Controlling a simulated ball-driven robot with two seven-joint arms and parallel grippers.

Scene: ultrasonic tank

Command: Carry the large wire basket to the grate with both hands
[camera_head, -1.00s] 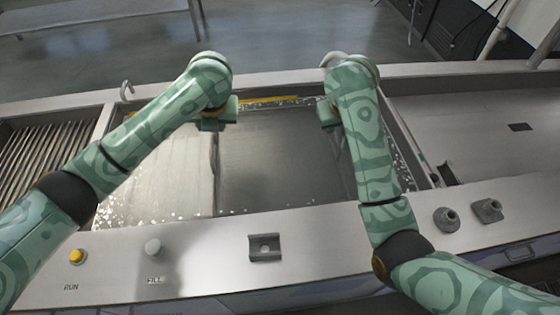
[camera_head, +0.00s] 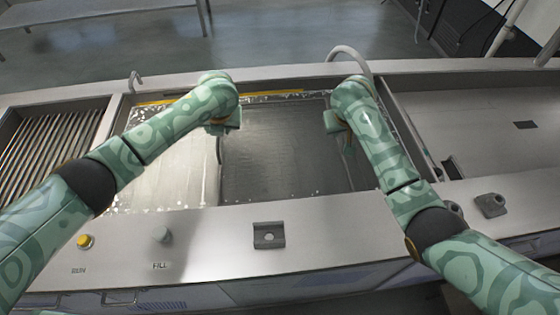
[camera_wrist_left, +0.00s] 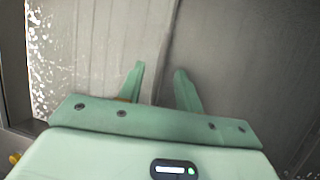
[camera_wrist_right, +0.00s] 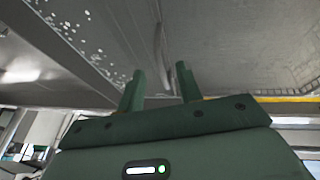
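The large wire basket (camera_head: 280,150) appears as a dark, finely meshed area inside the tank, between my grippers. Its rims are hard to make out. My left gripper (camera_head: 222,130) hangs over its left edge; in the left wrist view its fingers (camera_wrist_left: 161,85) are open, with a thin dark edge running up just beyond the gap. My right gripper (camera_head: 342,132) hangs over its right side; in the right wrist view its fingers (camera_wrist_right: 160,85) are open, with a thin upright strip beyond the gap. Neither is visibly touching it. The slatted grate (camera_head: 42,150) lies at the far left, empty.
A tank divider (camera_head: 108,128) separates the grate from the bright liquid. A grey bracket (camera_head: 269,235), a yellow button (camera_head: 85,241) and a grey button (camera_head: 161,235) sit on the front ledge. A curved pipe (camera_head: 350,54) rises behind my right gripper. The right counter (camera_head: 470,120) is mostly clear.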

